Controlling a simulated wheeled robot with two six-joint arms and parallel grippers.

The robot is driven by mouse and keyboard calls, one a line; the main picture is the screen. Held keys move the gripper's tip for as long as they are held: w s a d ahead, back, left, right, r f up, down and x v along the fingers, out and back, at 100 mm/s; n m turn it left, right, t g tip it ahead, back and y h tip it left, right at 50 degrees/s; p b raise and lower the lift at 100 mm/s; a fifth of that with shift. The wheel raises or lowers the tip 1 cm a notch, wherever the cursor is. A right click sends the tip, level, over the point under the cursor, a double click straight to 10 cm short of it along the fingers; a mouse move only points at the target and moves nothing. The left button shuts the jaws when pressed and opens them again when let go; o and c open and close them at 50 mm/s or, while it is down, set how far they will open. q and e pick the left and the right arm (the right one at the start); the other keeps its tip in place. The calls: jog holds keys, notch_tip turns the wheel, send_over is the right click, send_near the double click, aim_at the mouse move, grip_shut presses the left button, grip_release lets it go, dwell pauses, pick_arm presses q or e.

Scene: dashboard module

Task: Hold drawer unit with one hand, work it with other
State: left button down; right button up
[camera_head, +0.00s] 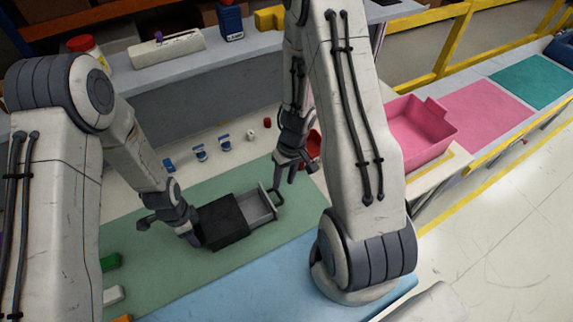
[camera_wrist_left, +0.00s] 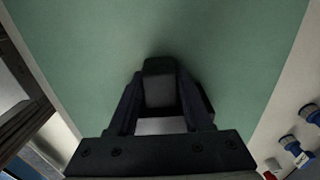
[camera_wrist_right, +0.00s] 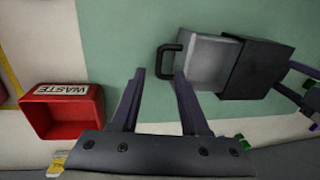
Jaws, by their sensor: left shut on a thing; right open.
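The black drawer unit (camera_head: 224,224) lies on the green mat, with its grey drawer (camera_head: 260,207) pulled out toward the right. The drawer's black handle (camera_head: 277,196) also shows in the right wrist view (camera_wrist_right: 166,60). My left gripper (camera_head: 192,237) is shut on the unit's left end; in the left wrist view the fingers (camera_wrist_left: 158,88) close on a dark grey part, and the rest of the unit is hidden. My right gripper (camera_head: 286,172) is open and empty above the handle. Its fingers (camera_wrist_right: 158,75) are apart, with the handle just beyond them.
A red waste bin (camera_wrist_right: 65,112) stands beside the green mat (camera_head: 130,265), close to my right gripper. Several small blue-and-white parts (camera_head: 200,152) sit behind the mat. A pink bin (camera_head: 419,131) is at the right. Coloured blocks (camera_head: 112,294) lie at the front left.

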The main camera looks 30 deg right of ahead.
notch_tip(320, 180, up, 6)
jog(key=d, duration=0.1)
dwell(0.4)
pick_arm(q)
jog(key=shift+c, duration=1.2)
grip_release()
